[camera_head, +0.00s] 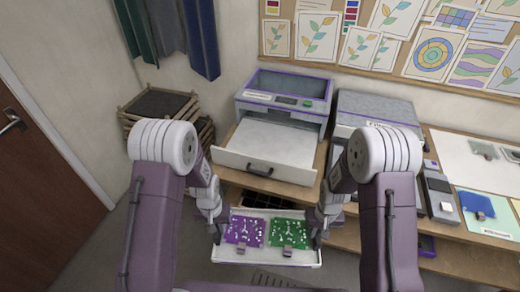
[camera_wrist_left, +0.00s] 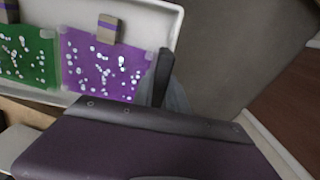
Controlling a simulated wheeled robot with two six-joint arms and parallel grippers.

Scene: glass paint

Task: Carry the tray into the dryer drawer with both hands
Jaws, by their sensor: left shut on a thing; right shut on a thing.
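The white tray (camera_head: 266,257) is in front of me, below the dryer drawer in the head view. It carries a purple panel (camera_head: 244,231) and a green panel (camera_head: 288,233), both with white spots. My left gripper (camera_head: 217,231) is shut on the tray's left end and my right gripper (camera_head: 316,236) on its right end. The left wrist view also shows the tray (camera_wrist_left: 152,22), the purple panel (camera_wrist_left: 100,68), the green panel (camera_wrist_left: 28,55) and a dark finger of my left gripper (camera_wrist_left: 163,76) at the tray's edge. The dryer (camera_head: 285,95) has its drawer (camera_head: 268,145) pulled out; its white floor looks empty.
A grey-topped machine (camera_head: 375,108) stands right of the dryer. Stacked dark frames (camera_head: 160,103) stand left. The worktable at right holds a blue piece (camera_head: 477,203) and sheets. A dark shelf opening (camera_head: 262,197) lies under the drawer. Open floor lies at left.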

